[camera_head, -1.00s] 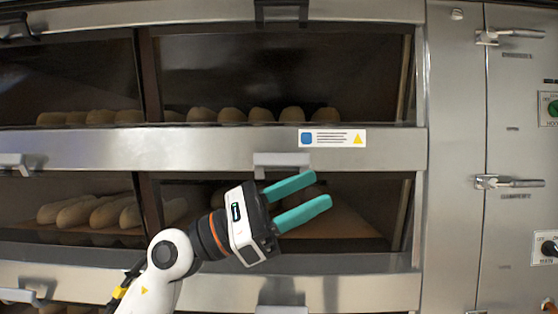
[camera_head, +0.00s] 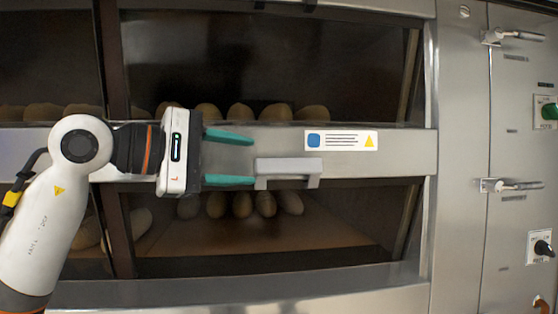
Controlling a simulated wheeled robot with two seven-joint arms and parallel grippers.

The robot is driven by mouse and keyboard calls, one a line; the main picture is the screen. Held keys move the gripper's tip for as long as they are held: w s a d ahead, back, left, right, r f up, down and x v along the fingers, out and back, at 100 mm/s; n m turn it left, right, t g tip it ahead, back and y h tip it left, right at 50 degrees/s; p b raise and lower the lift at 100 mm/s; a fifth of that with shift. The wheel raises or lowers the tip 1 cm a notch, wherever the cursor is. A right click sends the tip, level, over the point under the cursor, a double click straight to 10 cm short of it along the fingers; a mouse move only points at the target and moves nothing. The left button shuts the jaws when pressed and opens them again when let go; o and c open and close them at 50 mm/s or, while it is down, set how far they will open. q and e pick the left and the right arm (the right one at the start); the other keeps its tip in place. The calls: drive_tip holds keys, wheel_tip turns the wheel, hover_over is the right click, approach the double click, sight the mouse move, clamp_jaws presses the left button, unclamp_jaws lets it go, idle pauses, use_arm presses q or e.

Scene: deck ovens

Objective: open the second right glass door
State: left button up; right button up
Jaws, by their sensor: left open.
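The deck oven shows two right glass doors in the head view. The upper right glass door (camera_head: 270,60) has loaves behind it. The lower right glass door (camera_head: 330,205) also has several loaves behind it. A grey bar handle (camera_head: 288,168) sits on the steel strip above the lower glass. My left gripper (camera_head: 242,159) is open and empty, its teal fingers pointing right. The fingertips are at the handle's left end, one above and one below it in the picture; I cannot tell whether they touch it. My right gripper is not in view.
A steel panel (camera_head: 460,150) on the right carries two latch handles (camera_head: 515,185), a green knob (camera_head: 549,111) and a black knob (camera_head: 543,248). A label with a yellow triangle (camera_head: 341,140) is on the steel strip. Left glass doors (camera_head: 45,60) stand beside the right ones.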

sight(273, 164)
use_arm(q)
drive_tip(key=p+x, duration=0.1)
drive_tip(key=x, duration=0.3)
drive_tip(key=shift+s+d+r, duration=0.1)
drive_tip(key=shift+d+r, duration=0.05)
drive_tip(key=shift+d, duration=0.2)
drive_tip(key=shift+w+d+f+p, duration=0.15)
drive_tip(key=shift+w+d+p, duration=0.2)
drive_tip(key=shift+w, duration=0.25)
drive_tip(key=shift+w+d+f+p, duration=0.2)
drive_tip(key=shift+w+d+p, duration=0.15)
drive_tip(key=shift+w, duration=0.25)
drive_tip(key=shift+w+d+f+p, duration=0.15)
drive_tip(key=shift+w+d+p, duration=0.2)
drive_tip(key=shift+d, duration=0.7)
drive_tip(key=shift+w+f, duration=0.1)
clamp_jaws()
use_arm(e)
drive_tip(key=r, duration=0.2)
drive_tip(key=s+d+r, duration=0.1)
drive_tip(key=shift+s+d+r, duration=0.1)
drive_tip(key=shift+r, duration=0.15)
